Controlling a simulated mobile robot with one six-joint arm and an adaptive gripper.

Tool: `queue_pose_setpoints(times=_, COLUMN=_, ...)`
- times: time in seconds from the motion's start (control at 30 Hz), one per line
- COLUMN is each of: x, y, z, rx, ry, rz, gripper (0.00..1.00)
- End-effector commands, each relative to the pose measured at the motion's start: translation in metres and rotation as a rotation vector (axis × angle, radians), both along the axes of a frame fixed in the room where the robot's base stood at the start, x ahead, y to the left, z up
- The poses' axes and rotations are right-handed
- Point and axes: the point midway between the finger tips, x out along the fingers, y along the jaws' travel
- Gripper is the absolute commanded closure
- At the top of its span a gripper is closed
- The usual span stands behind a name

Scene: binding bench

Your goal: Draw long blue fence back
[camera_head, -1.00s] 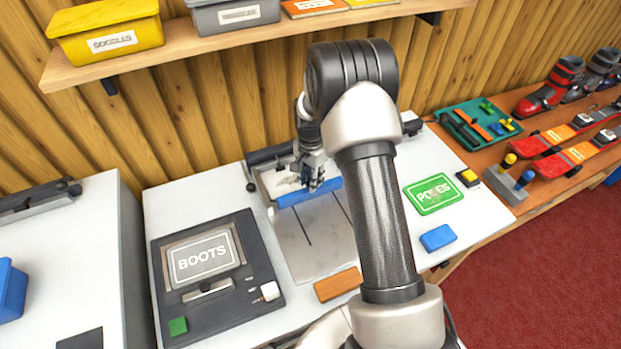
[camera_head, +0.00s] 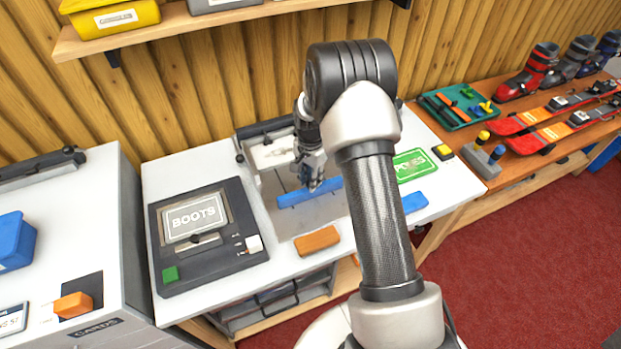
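The long blue fence (camera_head: 298,197) is a bar lying crosswise on the grey plate (camera_head: 315,215) of a bench device. Bare plate with a dark slot shows behind it, and more bare plate shows in front. My gripper (camera_head: 315,186) points down with its fingertips at the fence, right of the bar's middle. My arm hides part of the fence's right end and the plate there. The fingers are too small and dark to tell whether they are closed around the bar.
An orange block (camera_head: 317,241) lies at the plate's front edge. A dark BOOTS panel (camera_head: 217,270) is on the left. A green card (camera_head: 411,164) and a blue block (camera_head: 415,202) lie right of my arm. A shelf (camera_head: 220,32) hangs above.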

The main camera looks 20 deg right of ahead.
Motion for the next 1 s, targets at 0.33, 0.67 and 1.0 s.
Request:
queue_pose_setpoints(times=0.33, x=-0.005, y=0.001, z=-0.002, rx=0.002, ry=0.013, rz=0.000, gripper=0.56)
queue_pose_setpoints(times=0.67, x=-0.002, y=0.000, z=0.000, rx=0.002, ry=0.008, rz=0.000, gripper=0.56)
queue_pose_setpoints(times=1.0, x=-0.001, y=0.000, z=0.056, rx=0.001, ry=0.004, rz=0.000, gripper=0.56)
